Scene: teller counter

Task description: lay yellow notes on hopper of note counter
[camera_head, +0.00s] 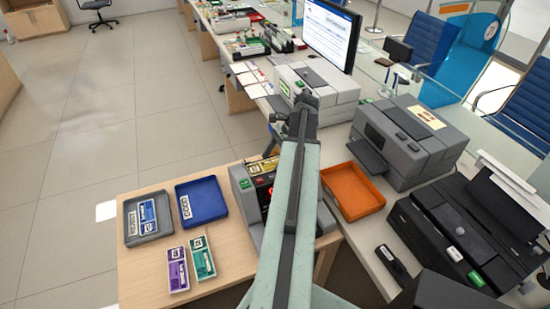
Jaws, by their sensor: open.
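The note counter (243,184) is a grey machine with a dark front panel and a red lit display, on the wooden desk at the middle. Yellow notes (261,167) show as a small yellowish patch at its top, by the hopper; my arm covers part of this area. I cannot tell how flat they lie. My arm reaches forward over the counter's right side. My gripper (272,146) is mostly hidden behind the arm; a dark part of it shows just above the yellow patch. It is open, and whether it touches the notes cannot be seen.
An orange tray (350,205) and grey and black printers (405,150) stand right.

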